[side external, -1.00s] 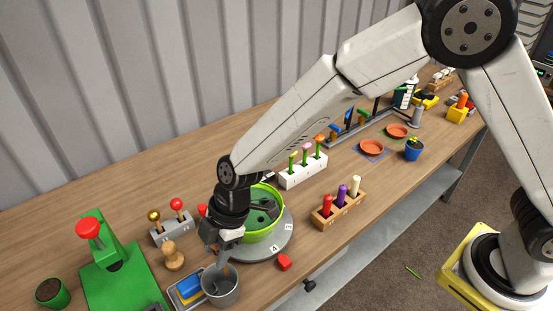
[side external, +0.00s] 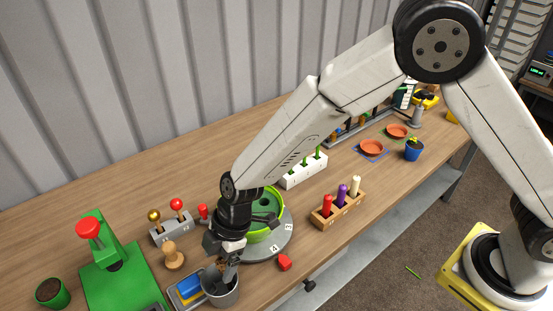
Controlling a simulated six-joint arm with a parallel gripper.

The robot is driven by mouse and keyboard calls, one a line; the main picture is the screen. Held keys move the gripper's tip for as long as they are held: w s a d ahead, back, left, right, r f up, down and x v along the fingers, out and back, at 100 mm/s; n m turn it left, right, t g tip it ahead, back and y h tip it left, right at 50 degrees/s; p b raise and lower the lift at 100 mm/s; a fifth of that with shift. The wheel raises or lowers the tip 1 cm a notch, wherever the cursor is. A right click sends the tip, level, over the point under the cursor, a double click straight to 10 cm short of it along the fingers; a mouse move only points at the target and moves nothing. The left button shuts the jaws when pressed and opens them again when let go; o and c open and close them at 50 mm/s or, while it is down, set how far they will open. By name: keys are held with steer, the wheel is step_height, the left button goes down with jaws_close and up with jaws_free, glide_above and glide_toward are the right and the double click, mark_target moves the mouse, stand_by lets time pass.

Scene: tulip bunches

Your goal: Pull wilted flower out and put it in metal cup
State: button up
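The grey metal cup (side external: 222,294) stands upright at the front edge of the table. My gripper (side external: 226,266) points down at the cup's mouth, with its fingertips at or just inside the rim. A small brown thing, which looks like the wilted flower (side external: 221,262), shows beside the fingers above the cup's mouth. Whether the fingers grip it or stand apart from it cannot be made out. A white block (side external: 303,173) holds several green stems behind my arm, which hides their tops.
A shallow tray with a blue and yellow sponge (side external: 188,289) sits left of the cup. A green ring-shaped bowl (side external: 275,207) on a grey turntable (side external: 278,243) is close behind my gripper. A red piece (side external: 285,262) lies right of the cup. A wooden rack (side external: 340,212) stands farther right.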

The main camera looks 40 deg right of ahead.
steer(key=shift+r, duration=0.1)
steer(key=v, duration=0.7)
steer(key=shift+d+r, duration=0.2)
steer(key=shift+r, duration=0.05)
stand_by(0.4)
steer(key=s+d+m+t+h, duration=0.1)
steer(key=s+d+m, duration=0.1)
steer(key=d+m, duration=0.4)
steer(key=s+d+r+m+h, duration=0.1)
steer(key=d+m, duration=0.5)
steer(key=d, duration=0.8)
steer(key=s+d+r+m+t+h, duration=0.1)
steer(key=s+d+m, duration=0.4)
steer(key=d, duration=0.5)
steer(key=shift+s+d+m+t+h, duration=0.2)
steer(key=shift+m+t+h, duration=0.1)
steer(key=shift+m+h, duration=0.3)
steer(key=shift+c, duration=0.2)
